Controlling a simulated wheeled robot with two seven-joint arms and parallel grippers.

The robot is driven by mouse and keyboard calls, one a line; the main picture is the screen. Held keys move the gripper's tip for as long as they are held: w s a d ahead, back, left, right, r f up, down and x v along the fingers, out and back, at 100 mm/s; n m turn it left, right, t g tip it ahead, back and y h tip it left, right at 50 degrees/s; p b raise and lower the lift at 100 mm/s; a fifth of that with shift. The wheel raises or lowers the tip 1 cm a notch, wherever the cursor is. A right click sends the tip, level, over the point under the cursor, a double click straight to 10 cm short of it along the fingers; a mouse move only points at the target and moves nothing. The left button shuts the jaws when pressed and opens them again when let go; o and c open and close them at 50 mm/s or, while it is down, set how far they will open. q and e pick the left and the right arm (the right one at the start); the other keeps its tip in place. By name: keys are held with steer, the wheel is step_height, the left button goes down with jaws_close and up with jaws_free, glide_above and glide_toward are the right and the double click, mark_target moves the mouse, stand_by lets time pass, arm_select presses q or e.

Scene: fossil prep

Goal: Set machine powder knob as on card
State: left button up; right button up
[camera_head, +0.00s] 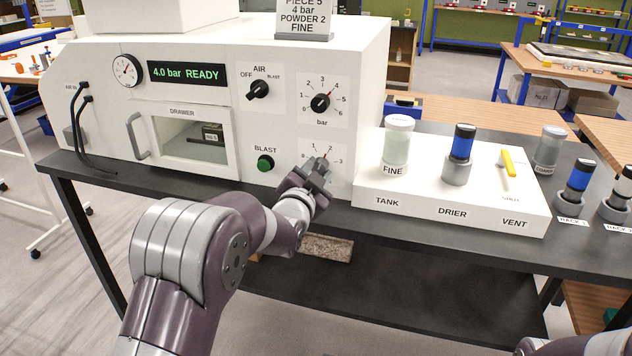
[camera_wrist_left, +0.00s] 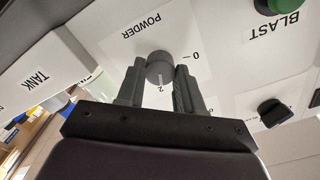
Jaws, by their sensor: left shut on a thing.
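The white machine (camera_head: 215,45) carries a card (camera_head: 305,18) reading PIECE 5, 4 bar, POWDER 2, FINE. My left gripper (camera_head: 318,166) is at the powder dial, low on the machine's front, and hides most of it. In the left wrist view, the round grey powder knob (camera_wrist_left: 159,66) sits between the two fingers of my left gripper (camera_wrist_left: 158,88), which is shut on it. The knob's pale pointer line is at the 2 mark. The word POWDER and a 0 show beside it. My right gripper is out of view.
The display (camera_head: 187,73) reads 4.0 bar READY. The bar knob (camera_head: 320,103), air knob (camera_head: 258,90) and green blast button (camera_head: 265,164) are close by. To the right, a white stand (camera_head: 440,190) holds a FINE jar (camera_head: 397,145), a drier (camera_head: 460,155) and a yellow vent lever (camera_head: 507,162).

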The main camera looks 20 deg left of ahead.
arm_select(q)
steer(key=shift+f+m+b, duration=0.1)
steer(key=shift+m+b, duration=0.2)
steer(key=shift+m, duration=0.1)
steer(key=o, duration=1)
steer(key=s+b, duration=0.1)
steer(key=s, duration=1.1)
steer(key=shift+s+a+b, duration=0.2)
steer(key=shift+s+b, duration=0.2)
